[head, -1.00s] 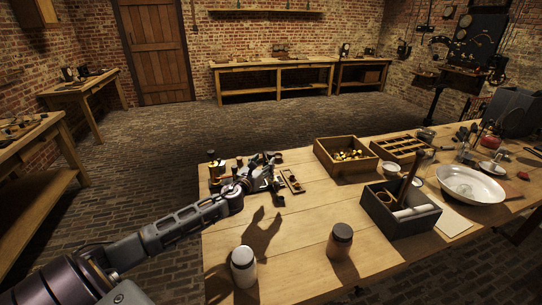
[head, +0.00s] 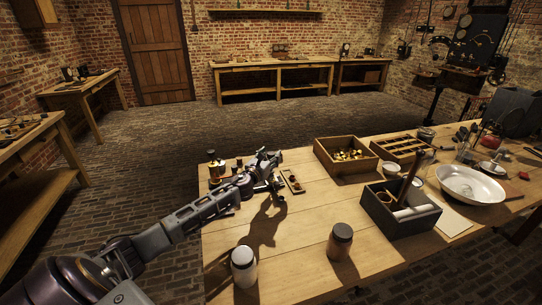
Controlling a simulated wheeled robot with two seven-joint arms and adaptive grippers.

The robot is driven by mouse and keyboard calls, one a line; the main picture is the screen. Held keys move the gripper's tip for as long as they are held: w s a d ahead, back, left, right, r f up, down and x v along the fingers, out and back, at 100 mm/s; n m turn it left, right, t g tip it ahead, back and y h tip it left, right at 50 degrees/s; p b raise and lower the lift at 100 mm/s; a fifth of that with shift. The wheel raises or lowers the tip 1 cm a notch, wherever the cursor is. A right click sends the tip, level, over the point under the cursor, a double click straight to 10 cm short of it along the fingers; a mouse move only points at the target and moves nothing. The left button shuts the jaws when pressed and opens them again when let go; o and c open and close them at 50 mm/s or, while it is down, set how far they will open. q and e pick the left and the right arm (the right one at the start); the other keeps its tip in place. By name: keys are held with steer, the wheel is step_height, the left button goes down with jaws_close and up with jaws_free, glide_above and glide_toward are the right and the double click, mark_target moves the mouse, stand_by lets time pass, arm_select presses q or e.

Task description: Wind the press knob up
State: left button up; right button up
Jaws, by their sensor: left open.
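My left gripper (head: 275,170) is over the far left part of the workbench, with its fingers apart and nothing visible between them. A small dark and brass fitting with a round black top (head: 212,155) stands at the bench's left edge, left of my gripper and partly behind my arm. I cannot tell whether it is the press or its knob. A small wooden piece with a slot (head: 292,181) lies just right of my gripper. My right gripper is not in view.
A wooden box of brass pieces (head: 346,172), a dark open box (head: 402,224) and a white basin (head: 470,187) stand to the right.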

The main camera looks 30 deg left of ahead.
arm_select(q)
steer(key=shift+w+a, duration=0.1)
steer(key=shift+w, duration=0.55)
steer(key=shift+c, duration=0.3)
steer(key=c, duration=1)
